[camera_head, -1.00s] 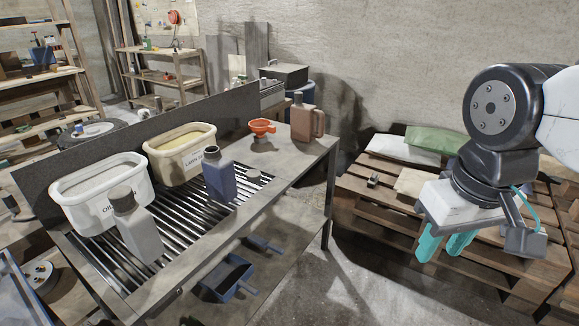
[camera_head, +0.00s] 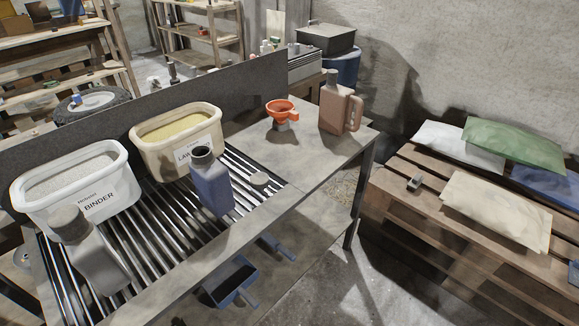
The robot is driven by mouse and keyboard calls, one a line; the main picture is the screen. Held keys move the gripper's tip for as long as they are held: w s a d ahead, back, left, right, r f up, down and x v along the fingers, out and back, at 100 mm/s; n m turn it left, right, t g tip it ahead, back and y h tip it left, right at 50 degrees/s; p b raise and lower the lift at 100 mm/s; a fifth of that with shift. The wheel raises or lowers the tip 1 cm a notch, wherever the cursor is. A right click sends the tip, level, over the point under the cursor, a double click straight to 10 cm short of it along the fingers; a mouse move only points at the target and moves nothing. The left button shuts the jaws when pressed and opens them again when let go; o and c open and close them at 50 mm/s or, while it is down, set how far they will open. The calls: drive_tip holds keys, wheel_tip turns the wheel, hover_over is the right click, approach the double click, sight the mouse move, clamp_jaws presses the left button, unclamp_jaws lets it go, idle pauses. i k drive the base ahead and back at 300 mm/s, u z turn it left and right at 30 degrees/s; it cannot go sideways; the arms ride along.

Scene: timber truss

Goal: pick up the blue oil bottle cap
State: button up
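The blue oil bottle (camera_head: 211,186) stands upright on the slatted part of the workbench, and its dark neck opening shows no cap on it. A small round grey-beige cap (camera_head: 260,179) lies flat just right of the bottle, near where the slats meet the plain bench top. It is apart from the bottle. My gripper is not in view.
White (camera_head: 119,184) and cream (camera_head: 218,137) tubs line the bench back. A grey bottle (camera_head: 97,262) stands front left. An orange funnel (camera_head: 282,110) and brown jug (camera_head: 339,108) stand at the right end. A pallet (camera_head: 395,209) with sacks is right. Bench around the cap is clear.

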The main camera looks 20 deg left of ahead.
sight(259, 180)
drive_tip(key=u, duration=0.15)
drive_tip(key=i, duration=0.65)
drive_tip(key=u, duration=0.7)
drive_tip(key=i, duration=0.4)
drive_tip(key=u, duration=0.35)
